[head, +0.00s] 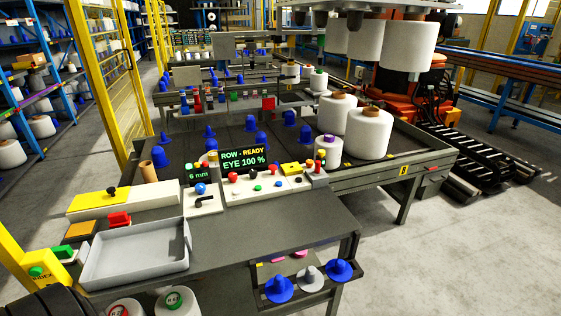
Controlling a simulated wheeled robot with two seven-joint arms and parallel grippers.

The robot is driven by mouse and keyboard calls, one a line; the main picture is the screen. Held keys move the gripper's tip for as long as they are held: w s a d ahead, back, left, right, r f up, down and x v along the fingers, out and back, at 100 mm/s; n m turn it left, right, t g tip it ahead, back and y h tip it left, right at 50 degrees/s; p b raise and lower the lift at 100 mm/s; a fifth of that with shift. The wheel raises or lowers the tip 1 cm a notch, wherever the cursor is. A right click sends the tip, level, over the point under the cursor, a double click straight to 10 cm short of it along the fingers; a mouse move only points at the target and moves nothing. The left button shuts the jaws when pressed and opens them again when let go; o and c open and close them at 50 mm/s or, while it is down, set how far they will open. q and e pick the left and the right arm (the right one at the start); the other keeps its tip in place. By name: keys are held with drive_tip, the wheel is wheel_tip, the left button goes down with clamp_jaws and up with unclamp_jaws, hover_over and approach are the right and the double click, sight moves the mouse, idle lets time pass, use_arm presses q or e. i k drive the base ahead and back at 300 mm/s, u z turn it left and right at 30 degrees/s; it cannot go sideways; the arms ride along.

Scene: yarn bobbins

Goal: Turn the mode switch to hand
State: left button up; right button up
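A white control panel (268,188) stands on the dark bench under a display (243,159) that reads "ROW - READY" and "EYE 100 %". It carries several small knobs and buttons, among them a red one (233,177) and a black one (255,172). To its left, a white box has a black lever (205,200) and a blue knob (200,188). Another black knob (112,191) sits on a yellow and white box farther left. I cannot tell which is the mode switch; labels are too small to read.
A grey tray (137,270) lies on the bench's front left, with a red block (119,220) behind it. The bench top (275,235) right of the tray is clear. Large white bobbins (368,133) stand behind the panel.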

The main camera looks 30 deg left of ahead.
sight(254, 174)
drive_tip(key=u, duration=0.3)
drive_tip(key=i, duration=0.9)
drive_tip(key=u, duration=0.5)
